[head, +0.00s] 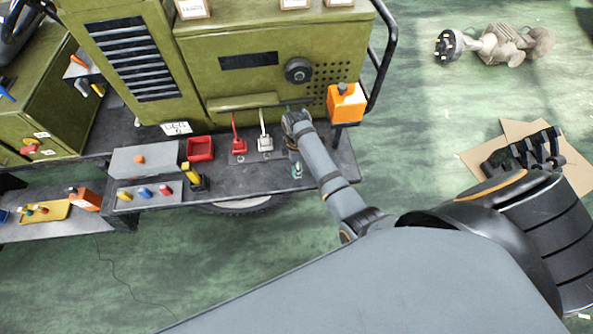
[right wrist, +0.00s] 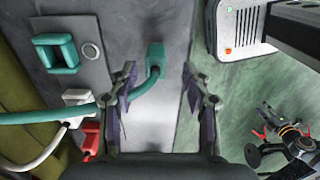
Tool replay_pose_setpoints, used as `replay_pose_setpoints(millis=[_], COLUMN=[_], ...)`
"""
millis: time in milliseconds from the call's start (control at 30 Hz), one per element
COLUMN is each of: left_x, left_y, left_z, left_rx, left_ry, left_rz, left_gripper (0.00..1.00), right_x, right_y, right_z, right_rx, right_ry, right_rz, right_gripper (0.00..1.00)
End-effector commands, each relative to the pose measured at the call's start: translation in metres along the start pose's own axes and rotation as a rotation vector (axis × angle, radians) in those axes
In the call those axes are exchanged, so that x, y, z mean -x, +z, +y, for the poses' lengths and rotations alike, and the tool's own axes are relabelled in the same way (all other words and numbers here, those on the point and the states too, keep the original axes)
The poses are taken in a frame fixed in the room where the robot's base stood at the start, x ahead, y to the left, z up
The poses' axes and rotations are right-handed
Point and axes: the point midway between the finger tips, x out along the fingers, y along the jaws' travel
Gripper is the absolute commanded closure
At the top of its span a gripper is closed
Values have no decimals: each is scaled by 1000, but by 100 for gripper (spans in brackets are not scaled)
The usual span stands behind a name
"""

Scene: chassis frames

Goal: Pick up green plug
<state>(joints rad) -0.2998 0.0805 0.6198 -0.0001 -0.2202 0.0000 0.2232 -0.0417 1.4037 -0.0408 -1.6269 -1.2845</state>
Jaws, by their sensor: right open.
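The green plug (right wrist: 155,56) lies on the grey ledge near its outer edge in the right wrist view. Its green cable curves down and off to the left. In the head view the green plug (head: 297,171) shows beside my right arm. My right gripper (right wrist: 160,82) is open, with its fingers on either side of the plug and cable, apart from the plug. In the head view my arm hides the fingers. A green socket (right wrist: 55,53) sits on the ledge to the left. My left gripper is not in view.
A red plug (head: 239,146) and a white plug (head: 265,143) stand left of my arm. A red tray (head: 200,148) and grey box (head: 143,160) are farther left. The orange box (head: 345,104) and black rail (head: 385,60) are close on the right.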

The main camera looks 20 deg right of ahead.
Motion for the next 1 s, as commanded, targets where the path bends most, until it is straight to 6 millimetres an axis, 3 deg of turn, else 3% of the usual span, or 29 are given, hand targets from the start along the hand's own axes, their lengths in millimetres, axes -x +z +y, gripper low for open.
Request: replay_pose_setpoints(millis=[133,400,667,1000], left_x=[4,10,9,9], left_y=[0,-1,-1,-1], left_z=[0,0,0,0], left_rx=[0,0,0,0], left_ry=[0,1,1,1], left_rz=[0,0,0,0], left_gripper=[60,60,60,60], right_x=[-7,-48,-52,-52], right_y=[0,1,1,1], right_z=[1,5,5,5], right_rx=[0,-1,-1,-1], right_ry=[-3,-2,0,0], right_rz=[-1,-1,0,0], right_gripper=[51,51,51,96])
